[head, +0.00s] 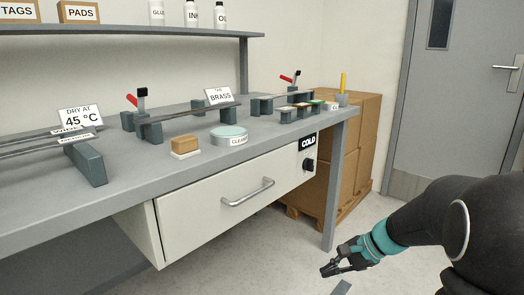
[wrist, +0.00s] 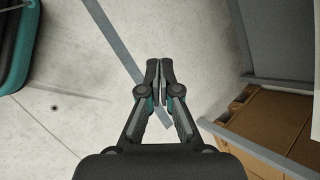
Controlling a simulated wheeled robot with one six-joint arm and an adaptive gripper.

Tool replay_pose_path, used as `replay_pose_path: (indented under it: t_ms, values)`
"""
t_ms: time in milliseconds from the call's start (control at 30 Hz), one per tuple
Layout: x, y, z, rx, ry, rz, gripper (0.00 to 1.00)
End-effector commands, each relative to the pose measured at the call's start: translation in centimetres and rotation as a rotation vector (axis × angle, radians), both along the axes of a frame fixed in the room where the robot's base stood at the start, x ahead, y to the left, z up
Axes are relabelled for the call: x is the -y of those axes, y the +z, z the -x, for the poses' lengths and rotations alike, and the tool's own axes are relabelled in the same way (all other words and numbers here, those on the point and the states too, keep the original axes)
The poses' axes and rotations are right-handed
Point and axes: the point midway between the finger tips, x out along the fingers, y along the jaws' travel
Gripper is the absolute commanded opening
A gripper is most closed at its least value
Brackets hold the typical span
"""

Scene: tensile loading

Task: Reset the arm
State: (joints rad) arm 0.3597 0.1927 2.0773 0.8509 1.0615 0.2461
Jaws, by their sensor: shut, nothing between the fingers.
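My gripper (head: 330,270) is in the lower right of the head view, at the end of my dark arm with its teal band. It hangs in free air in front of the workbench (head: 215,178), lower than the bench top and clear of it. In the wrist view my gripper (wrist: 160,66) points up the picture over the pale floor. Its two fingertips are together, with nothing between them.
A closed drawer (head: 215,205) with a bar handle and a COLD label is under the bench top. Brown boxes (head: 350,150) stand on a pallet beyond the bench's right end. A grey door (head: 450,100) is at the right. The floor (head: 290,255) between is open.

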Motion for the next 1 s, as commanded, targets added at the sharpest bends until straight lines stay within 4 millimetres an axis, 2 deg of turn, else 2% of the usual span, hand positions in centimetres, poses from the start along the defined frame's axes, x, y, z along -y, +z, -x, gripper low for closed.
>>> replay_pose_path:
  t_ms: [33,200,500,800,1000]
  values:
    - [-0.3,0.4,2.0,0.025,0.075,0.076,0.0]
    - [-0.2,1.2,7.7,0.106,0.326,0.323,0.0]
    - [0.6,3.6,15.3,0.247,0.674,0.68,0.0]
    - [0.4,6.5,20.7,0.394,0.843,0.926,0.0]
    - [-1.0,8.9,22.4,0.512,0.853,0.98,0.0]
